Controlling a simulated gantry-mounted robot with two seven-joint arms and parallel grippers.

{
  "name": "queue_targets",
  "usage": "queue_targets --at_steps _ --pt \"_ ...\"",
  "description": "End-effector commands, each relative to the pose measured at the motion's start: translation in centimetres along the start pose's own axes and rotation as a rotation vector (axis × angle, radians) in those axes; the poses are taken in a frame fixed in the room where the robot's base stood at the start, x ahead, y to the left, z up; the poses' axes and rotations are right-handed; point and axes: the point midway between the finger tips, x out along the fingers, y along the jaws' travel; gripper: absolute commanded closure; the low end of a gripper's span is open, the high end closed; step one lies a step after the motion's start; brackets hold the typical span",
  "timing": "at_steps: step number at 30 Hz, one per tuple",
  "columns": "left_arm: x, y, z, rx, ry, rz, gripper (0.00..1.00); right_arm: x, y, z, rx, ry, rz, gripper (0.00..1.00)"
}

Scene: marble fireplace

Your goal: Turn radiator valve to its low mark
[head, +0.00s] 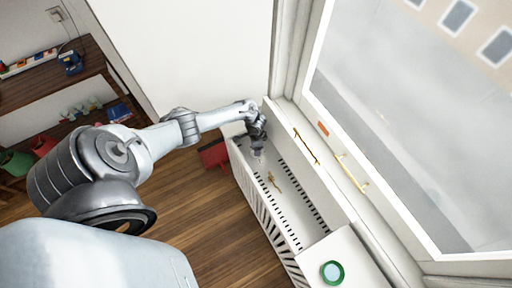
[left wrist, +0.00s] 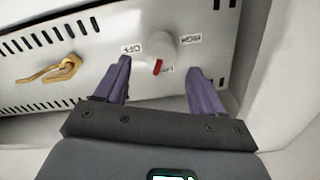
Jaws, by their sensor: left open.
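The radiator (head: 283,198) is a white slotted cabinet below the window. In the left wrist view, its white round valve knob (left wrist: 161,46) has a red pointer (left wrist: 157,67) aimed downward. An OFF label (left wrist: 126,49) is left of the knob and a HIGH label (left wrist: 188,39) is right. A small label (left wrist: 168,70) below is partly covered by the pointer and hard to read. My left gripper (left wrist: 160,68) is open, its purple fingers on either side of the knob's lower part; contact cannot be told. In the head view my left gripper (head: 258,150) is at the radiator's far end, hiding the knob.
A brass latch-like piece (left wrist: 60,69) is on the radiator face left of the knob. Brass window handles (head: 352,173) are at the right. A green-rimmed round item (head: 332,272) sits on the near ledge. A red box (head: 213,154) stands beside the radiator; wooden shelves (head: 62,82) are left.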

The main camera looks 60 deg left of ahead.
Motion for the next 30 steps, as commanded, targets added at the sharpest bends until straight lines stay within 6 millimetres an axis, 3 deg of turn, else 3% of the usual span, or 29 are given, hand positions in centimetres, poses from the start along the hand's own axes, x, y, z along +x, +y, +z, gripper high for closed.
queue_targets --at_steps 3,12,25,30 --pt "-2.5 -0.1 0.1 0.001 0.0 -0.001 0.31 -1.3 0.0 -0.4 0.001 0.0 -0.001 0.57" --pt "-5.3 0.0 0.1 0.0 -0.001 0.0 0.31 -2.3 0.0 -0.8 0.005 0.001 -0.004 0.57" --pt "-5.5 0.0 0.0 0.0 0.0 -0.001 0.31 -2.3 -0.1 -0.8 0.006 0.001 -0.005 0.57" --pt "-5.1 0.6 -1.9 -0.01 0.021 -0.031 0.31 -1.6 -0.1 -0.5 0.005 0.001 -0.004 0.57"
